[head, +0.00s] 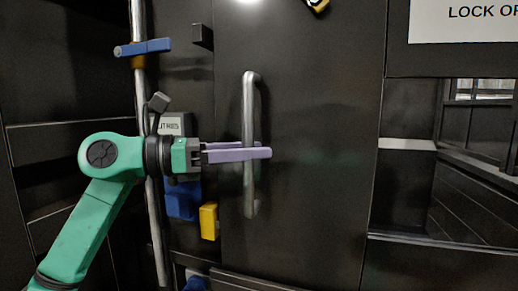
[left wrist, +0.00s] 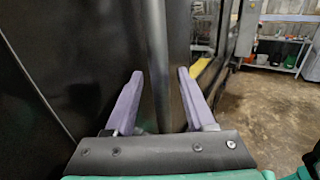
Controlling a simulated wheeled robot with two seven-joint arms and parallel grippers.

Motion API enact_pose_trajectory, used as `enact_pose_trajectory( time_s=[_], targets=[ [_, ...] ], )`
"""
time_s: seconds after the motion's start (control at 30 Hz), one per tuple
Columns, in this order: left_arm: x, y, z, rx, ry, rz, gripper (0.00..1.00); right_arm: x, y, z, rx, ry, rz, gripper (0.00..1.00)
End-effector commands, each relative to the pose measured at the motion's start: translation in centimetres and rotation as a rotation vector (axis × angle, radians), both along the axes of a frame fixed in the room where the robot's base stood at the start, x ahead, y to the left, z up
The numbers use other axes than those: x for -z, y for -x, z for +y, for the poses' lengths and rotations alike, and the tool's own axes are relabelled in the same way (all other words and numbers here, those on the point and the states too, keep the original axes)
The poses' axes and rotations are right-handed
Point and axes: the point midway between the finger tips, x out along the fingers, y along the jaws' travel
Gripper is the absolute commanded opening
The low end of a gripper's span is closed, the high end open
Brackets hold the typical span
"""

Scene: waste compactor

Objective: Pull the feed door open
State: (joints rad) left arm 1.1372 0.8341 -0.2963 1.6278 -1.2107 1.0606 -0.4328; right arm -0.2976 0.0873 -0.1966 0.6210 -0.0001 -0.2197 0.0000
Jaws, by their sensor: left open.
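The feed door (head: 310,150) is a dark panel that looks shut in the head view. Its handle (head: 249,105) is an upright grey metal bar near the door's left side. My left gripper (head: 262,152) reaches in from the left at the lower half of the handle, its pale purple fingers level. In the left wrist view the handle (left wrist: 158,60) stands between the two open fingers of the left gripper (left wrist: 158,75), with gaps on both sides. I cannot tell that either finger touches it. My right gripper is not in view.
A vertical pipe (head: 141,90) with a blue lever (head: 143,47) stands left of the door. A yellow block (head: 209,221) sits below my gripper. A white sign (head: 463,22) is at upper right. The left wrist view shows open floor (left wrist: 265,110) to the right.

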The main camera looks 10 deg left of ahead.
Motion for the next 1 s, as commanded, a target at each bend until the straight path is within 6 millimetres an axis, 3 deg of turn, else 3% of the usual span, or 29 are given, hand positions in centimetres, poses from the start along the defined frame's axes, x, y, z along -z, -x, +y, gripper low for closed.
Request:
enact_pose_trajectory(
  time_s=[0.07, 0.2, 0.23, 1.0],
  targets=[
    [0.0, 0.0, 0.0, 0.000, 0.000, 0.000, 0.55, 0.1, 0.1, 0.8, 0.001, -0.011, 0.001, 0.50],
    [0.0, 0.0, 0.0, 0.000, 0.000, 0.000, 0.05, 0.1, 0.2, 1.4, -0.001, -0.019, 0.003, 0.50],
    [0.0, 0.0, 0.0, 0.000, 0.000, 0.000, 0.00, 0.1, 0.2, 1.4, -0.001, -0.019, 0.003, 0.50],
    [0.0, 0.0, 0.0, 0.000, 0.000, 0.000, 0.00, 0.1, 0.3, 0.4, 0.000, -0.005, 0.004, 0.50]
  ],
)
